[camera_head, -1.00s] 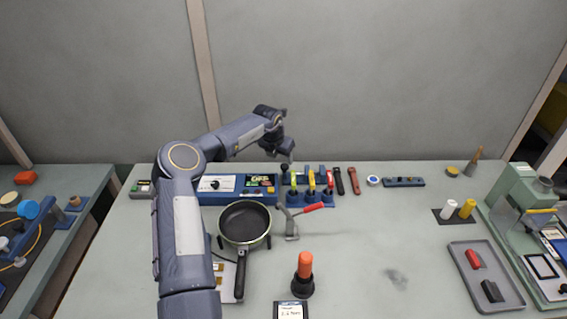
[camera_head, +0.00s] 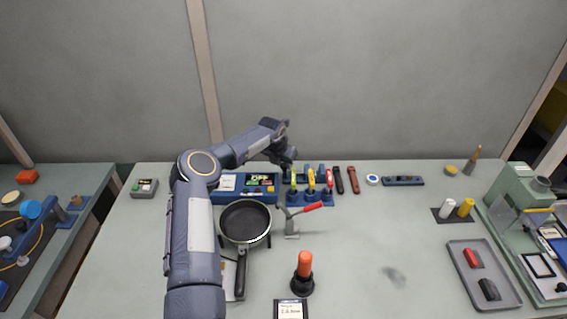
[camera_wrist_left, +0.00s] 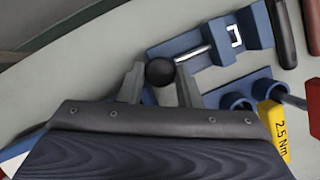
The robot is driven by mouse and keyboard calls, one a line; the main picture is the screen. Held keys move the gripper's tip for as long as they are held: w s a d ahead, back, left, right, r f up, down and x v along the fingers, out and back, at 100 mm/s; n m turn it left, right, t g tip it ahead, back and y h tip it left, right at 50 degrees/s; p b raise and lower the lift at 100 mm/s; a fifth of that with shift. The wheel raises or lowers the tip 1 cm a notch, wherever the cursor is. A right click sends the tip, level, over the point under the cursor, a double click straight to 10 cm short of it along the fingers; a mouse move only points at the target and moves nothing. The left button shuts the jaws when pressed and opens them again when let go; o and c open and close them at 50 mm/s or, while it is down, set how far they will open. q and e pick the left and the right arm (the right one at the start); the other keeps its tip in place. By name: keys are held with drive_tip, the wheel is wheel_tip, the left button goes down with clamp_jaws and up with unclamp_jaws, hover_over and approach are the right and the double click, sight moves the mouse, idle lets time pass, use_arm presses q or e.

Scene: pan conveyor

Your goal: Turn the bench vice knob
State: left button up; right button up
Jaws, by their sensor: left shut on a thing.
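The bench vice has blue blocks and a bright metal screw; in the left wrist view the vice (camera_wrist_left: 195,50) lies above right of the gripper. It also shows in the head view (camera_head: 321,170) at the back of the bench. Its black round knob (camera_wrist_left: 160,71) sits at the left end of the screw, between my left gripper's grey fingers. My left gripper (camera_wrist_left: 160,85) is shut on the knob. In the head view my left gripper (camera_head: 288,163) is small and hides the knob. My right gripper is in neither view.
Close by stand torque tools (camera_head: 311,181) in blue holders, one marked 2.5 Nm. A blue instrument box (camera_head: 262,185) is left of them. A pan (camera_head: 245,222), a red-handled clamp (camera_head: 300,218) and an orange-topped post (camera_head: 304,268) stand nearer. The bench right of centre is mostly clear.

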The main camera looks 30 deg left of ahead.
use_arm(q)
drive_tip(key=shift+c, duration=0.3)
drive_tip(key=shift+a+r+m+h+p, duration=0.1)
drive_tip(key=shift+m+h+p, duration=0.3)
drive_tip(key=shift+m+p, duration=0.55)
drive_tip(key=shift+m+h, duration=0.4)
drive_tip(key=shift+m, duration=0.55)
drive_tip(key=m, duration=0.1)
drive_tip(key=m+b, duration=0.1)
drive_tip(key=shift+w+a+f+m+g+h, duration=0.1)
drive_tip(key=shift+w+f+m+g+h, duration=0.1)
drive_tip(key=shift+m+g+h, duration=0.15)
drive_tip(key=shift+m+g+h+b, duration=0.25)
drive_tip(key=shift+m+h+b, duration=0.25)
drive_tip(key=shift+m, duration=0.65)
drive_tip(key=shift+a+r+m, duration=0.1)
drive_tip(key=shift+m, duration=0.3)
drive_tip(key=o, duration=1)
drive_tip(key=shift+c, duration=0.2)
drive_tip(key=shift+s, duration=0.1)
